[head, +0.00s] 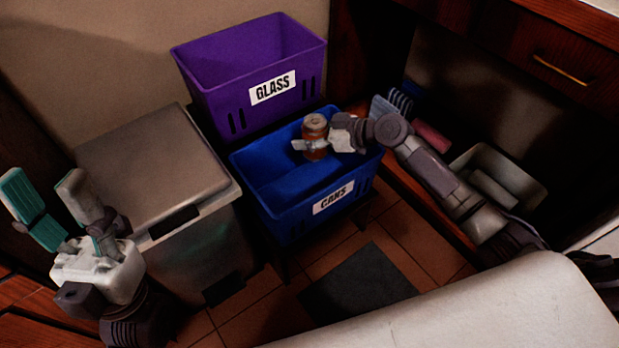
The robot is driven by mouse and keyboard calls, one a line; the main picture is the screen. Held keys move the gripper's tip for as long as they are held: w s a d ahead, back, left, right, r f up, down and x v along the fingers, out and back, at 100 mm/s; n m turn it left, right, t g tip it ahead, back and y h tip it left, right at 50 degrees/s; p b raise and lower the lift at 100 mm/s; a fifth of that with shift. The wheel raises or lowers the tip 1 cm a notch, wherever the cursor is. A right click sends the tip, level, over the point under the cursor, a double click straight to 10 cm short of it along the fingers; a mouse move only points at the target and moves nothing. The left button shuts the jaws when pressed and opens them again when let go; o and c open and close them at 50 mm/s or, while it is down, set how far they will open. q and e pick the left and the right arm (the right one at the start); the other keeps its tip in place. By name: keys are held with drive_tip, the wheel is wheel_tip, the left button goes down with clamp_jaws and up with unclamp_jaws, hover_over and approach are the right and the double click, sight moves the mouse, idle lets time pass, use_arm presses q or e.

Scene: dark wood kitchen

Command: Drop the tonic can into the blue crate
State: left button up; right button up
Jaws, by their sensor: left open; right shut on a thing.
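The blue crate (284,213) has a white label reading CANS and sits in the middle of the view. The tonic can (315,128), orange-red with a pale top, is upright over the crate's opening. My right gripper (316,147) is shut on the can, its arm reaching in from the right. I cannot tell the can's exact height above the crate floor. The crate's inside looks empty where it shows; part is hidden behind the can and gripper. My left gripper (50,205) is open and empty at the far left, away from the crate.
A purple crate (215,98) labelled GLASS stands behind the blue crate. A lidded grey bin (155,165) stands to the left. A grey tub (500,165) and a pink item (431,136) sit in the dark recess at right. A dark mat (358,285) lies on the tiled floor.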

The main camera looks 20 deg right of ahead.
drive_tip(key=o, duration=1.3)
drive_tip(key=v, duration=1.2)
drive_tip(key=shift+f, duration=0.1)
